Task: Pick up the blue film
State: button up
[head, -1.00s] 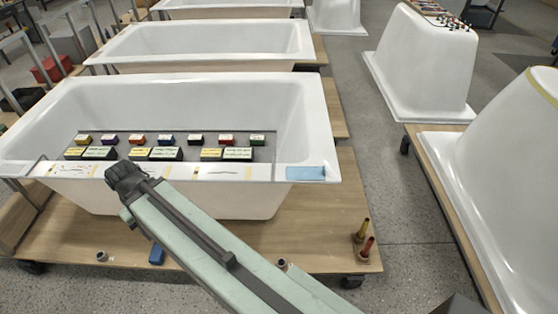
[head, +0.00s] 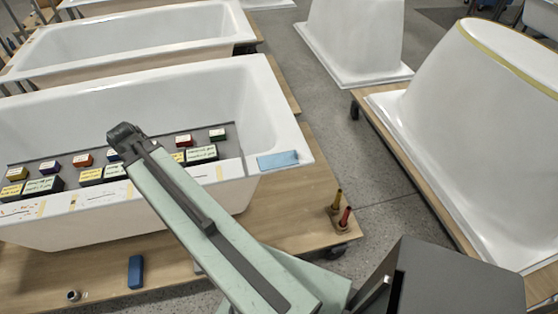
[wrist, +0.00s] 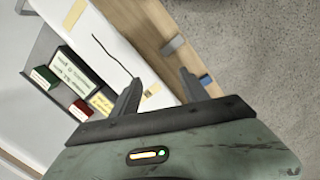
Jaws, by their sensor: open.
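The blue film (head: 278,160) is a flat, light blue rectangle lying on the near rim of the closest white bathtub (head: 283,115), by its right corner in the head view. My gripper (wrist: 160,84) shows in the wrist view with its two dark fingers apart and nothing between them. It is above the tub rim, where a strip of yellow tape and a dark line show. The film is not clearly seen in the wrist view. In the head view my arm crosses the tub to the left of the film, and the fingers cannot be made out.
Small labelled boxes (head: 203,153) stand on a grey tray inside the tub. A blue block (head: 135,272) and red and yellow bottles (head: 343,212) are on the wooden platform (head: 300,225). Upended white tubs (head: 480,130) stand to the right, across a strip of grey floor.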

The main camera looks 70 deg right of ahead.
jog(key=s+d, duration=0.3)
jog(key=d, duration=0.3)
jog(key=s+d+n, duration=0.1)
jog(key=s+d, duration=0.2)
jog(key=d, duration=0.3)
jog(key=s+d+r+n+g+h, duration=0.1)
jog(key=s+d, duration=0.2)
jog(key=d, duration=0.3)
jog(key=shift+s, duration=0.35)
jog(key=s+d+n+g, duration=0.1)
jog(key=s+d+n, duration=0.1)
jog(key=s+d, duration=0.95)
jog(key=n+g, duration=0.1)
send_near(295, 152)
jog(key=b+x, duration=0.2)
jog(key=x, duration=0.1)
jog(key=shift+a+f, duration=0.2)
jog(key=shift+f, duration=0.2)
jog(key=b+x, duration=0.4)
jog(key=x, duration=0.1)
jog(key=shift+s+d+b, duration=0.15)
jog(key=shift+s+b, duration=0.1)
jog(key=shift+b, duration=0.15)
jog(key=shift+r, duration=0.15)
grip_shut()
